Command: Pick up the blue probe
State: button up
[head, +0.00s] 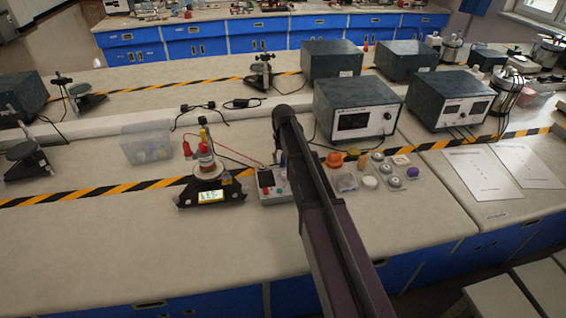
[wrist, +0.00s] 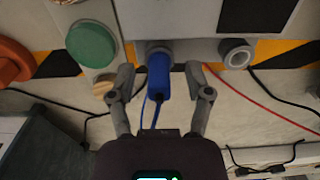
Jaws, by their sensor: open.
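The blue probe (wrist: 158,78) shows in the wrist view, its upper end at a round socket or holder on the edge of a light grey box (wrist: 190,20). Blue leads hang from its lower end. My gripper (wrist: 159,70) is open, one finger on each side of the probe, with a visible gap on both sides.
In the wrist view, a green button (wrist: 91,45), an empty grey ring (wrist: 236,53) and an orange knob (wrist: 12,62) lie close by. A red cable (wrist: 262,100) and black cables run across the bench. In the head view, a stand with red clips (head: 206,165) is left of the meter.

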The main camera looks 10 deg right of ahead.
grip_shut()
jog(key=shift+r, duration=0.1)
dwell(0.4)
notch_tip(320, 180, up, 10)
jog(key=p, duration=1)
dwell(0.7)
jog(key=s+a+r+n+p, duration=0.1)
jog(key=s+a, duration=0.3)
jog(key=a, duration=0.6)
jog(key=s+a+r+n+p, duration=0.2)
jog(key=s+a+n, duration=0.1)
jog(key=a, duration=0.8)
jog(key=shift+s, duration=0.35)
jog(key=shift+r, duration=0.1)
